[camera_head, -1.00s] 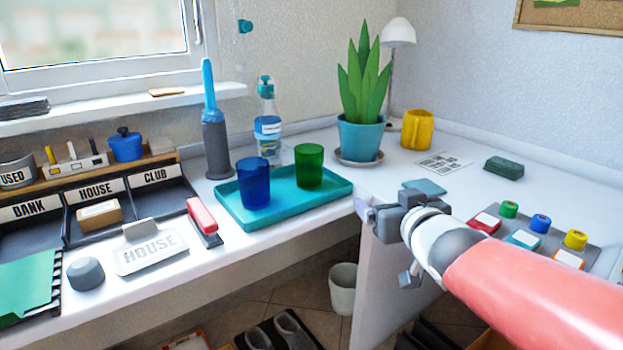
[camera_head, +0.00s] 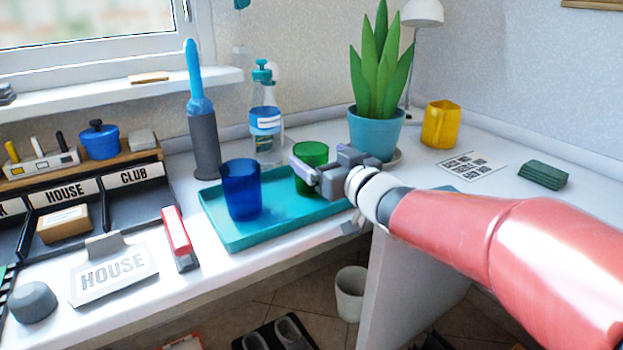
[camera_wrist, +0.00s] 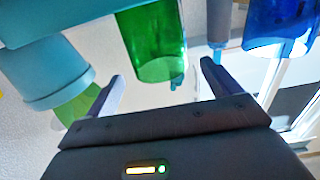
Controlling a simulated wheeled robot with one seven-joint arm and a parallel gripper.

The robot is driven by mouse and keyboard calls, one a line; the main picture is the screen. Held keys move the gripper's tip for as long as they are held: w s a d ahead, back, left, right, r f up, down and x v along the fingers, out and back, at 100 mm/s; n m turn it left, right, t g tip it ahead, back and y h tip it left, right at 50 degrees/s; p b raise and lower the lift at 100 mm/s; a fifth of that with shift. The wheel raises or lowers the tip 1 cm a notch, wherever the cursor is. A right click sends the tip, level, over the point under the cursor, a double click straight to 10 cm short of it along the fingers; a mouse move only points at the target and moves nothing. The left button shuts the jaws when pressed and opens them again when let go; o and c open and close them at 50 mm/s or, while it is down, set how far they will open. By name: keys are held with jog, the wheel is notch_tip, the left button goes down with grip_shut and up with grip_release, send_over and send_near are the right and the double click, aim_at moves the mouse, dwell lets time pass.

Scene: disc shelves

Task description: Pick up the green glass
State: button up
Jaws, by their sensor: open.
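The green glass (camera_head: 311,151) stands upright on the teal tray (camera_head: 232,240), in its right part. My gripper (camera_head: 322,163) is at the glass, its jaws open, and covers part of the glass in the head view. In the wrist view, which is upside down, the green glass (camera_wrist: 155,45) lies ahead of the gap between my two spread fingers (camera_wrist: 162,85). Nothing is held. I cannot tell whether a finger touches the glass.
A blue glass (camera_head: 241,190) stands on the tray left of the green one. A potted plant (camera_head: 375,130) stands close behind my gripper, with a yellow mug (camera_head: 440,125) to its right. A bottle (camera_head: 265,120) and a grey-blue upright tool (camera_head: 204,140) stand behind the tray.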

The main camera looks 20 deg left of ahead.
jog(key=shift+x, duration=1.55)
jog(key=shift+r, duration=0.1)
jog(key=c, duration=1.5)
